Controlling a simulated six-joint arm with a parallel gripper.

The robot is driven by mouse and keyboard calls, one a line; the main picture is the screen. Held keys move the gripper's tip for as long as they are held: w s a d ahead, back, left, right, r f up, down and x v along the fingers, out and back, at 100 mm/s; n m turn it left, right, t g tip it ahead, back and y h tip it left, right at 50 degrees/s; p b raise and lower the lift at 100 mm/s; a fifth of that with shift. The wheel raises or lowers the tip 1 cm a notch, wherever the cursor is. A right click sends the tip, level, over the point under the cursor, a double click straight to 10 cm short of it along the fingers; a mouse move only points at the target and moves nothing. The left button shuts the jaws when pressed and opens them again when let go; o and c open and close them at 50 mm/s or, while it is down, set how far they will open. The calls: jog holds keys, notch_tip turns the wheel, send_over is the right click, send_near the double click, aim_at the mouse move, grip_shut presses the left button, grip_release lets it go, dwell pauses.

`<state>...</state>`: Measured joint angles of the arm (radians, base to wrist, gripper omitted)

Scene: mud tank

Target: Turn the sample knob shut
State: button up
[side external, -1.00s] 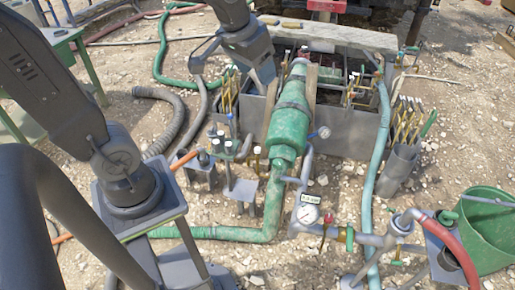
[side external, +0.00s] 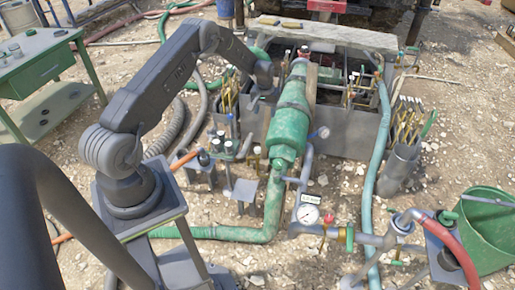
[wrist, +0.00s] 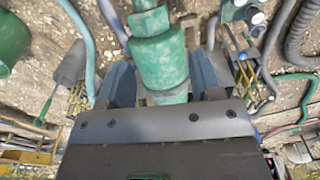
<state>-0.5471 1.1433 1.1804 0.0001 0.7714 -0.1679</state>
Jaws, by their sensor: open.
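A red-handled valve (side external: 328,219) sits beside the round gauge (side external: 308,214). I cannot tell for sure which of these is the sample knob. In the side view my gripper end is beyond and left of the cylinder's upper part, and its fingertips are hidden. In the wrist view my gripper (wrist: 163,76) is open, with bluish fingers apart on either side of the green cylinder (wrist: 160,58). No knob is clearly visible between the fingers.
A metal tank (side external: 345,130) with a wooden plank (side external: 325,34) stands behind the cylinder. A teal hose (side external: 374,165) runs down its right side. A holder of brass rods (side external: 398,168) and a green bucket (side external: 487,240) stand right. A green table (side external: 40,65) is left.

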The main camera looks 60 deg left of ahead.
send_over(257, 148)
notch_tip(257, 148, down, 8)
jog(key=shift+n+g, duration=0.3)
jog(key=shift+n, duration=0.1)
notch_tip(257, 148, down, 13)
jog(key=shift+d+f, duration=0.15)
jog(key=shift+c, duration=0.3)
jog(key=c, duration=0.9)
jog(key=shift+o, duration=0.2)
